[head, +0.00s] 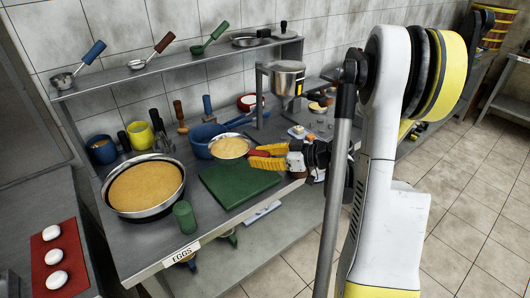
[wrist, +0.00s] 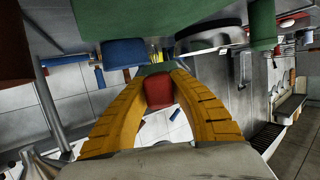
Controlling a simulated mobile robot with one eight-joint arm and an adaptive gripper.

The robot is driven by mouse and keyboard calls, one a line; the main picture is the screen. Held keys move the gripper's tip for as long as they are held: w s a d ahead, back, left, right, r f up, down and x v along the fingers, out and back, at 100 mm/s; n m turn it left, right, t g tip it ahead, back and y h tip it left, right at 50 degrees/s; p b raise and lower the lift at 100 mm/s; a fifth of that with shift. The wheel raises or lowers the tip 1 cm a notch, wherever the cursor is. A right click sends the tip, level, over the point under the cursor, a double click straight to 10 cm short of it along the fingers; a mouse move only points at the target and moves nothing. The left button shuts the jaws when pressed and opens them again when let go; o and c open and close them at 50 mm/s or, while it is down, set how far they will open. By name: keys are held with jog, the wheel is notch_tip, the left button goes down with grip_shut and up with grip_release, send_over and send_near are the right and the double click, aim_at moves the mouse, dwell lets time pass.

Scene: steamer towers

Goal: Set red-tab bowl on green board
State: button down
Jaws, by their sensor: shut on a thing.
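The bowl (head: 229,148) is a metal one with pale yellow contents, and it looks level in the head view. Its red tab (wrist: 159,92) sits between the yellow fingers of my gripper (head: 262,157), which are shut on it. The tab also shows in the head view, partly hidden by the fingers. My gripper reaches in from the right of the bowl. The green board (head: 238,186) lies on the counter just in front of and below the bowl. It spans the top of the wrist view (wrist: 150,16). I cannot tell the gap between bowl and board.
A large pan of yellow food (head: 146,188) and a green cylinder (head: 185,217) stand left of the board. A blue pot (head: 204,138) is close behind the bowl. A metal dispenser (head: 282,78) stands at back right. A shelf (head: 170,65) with ladles runs above.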

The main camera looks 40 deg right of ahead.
aim_at(258, 180)
jog(key=shift+w+a, duration=0.15)
jog(key=shift+w, duration=0.05)
jog(key=shift+b, duration=0.3)
notch_tip(258, 180, down, 3)
jog(key=b, duration=0.3)
jog(key=shift+f, duration=0.2)
jog(key=shift+f+b, duration=0.3)
jog(key=shift+f, duration=0.95)
jog(key=shift+f, duration=0.5)
jog(key=c, duration=1.2)
grip_release()
jog(key=shift+s, duration=0.15)
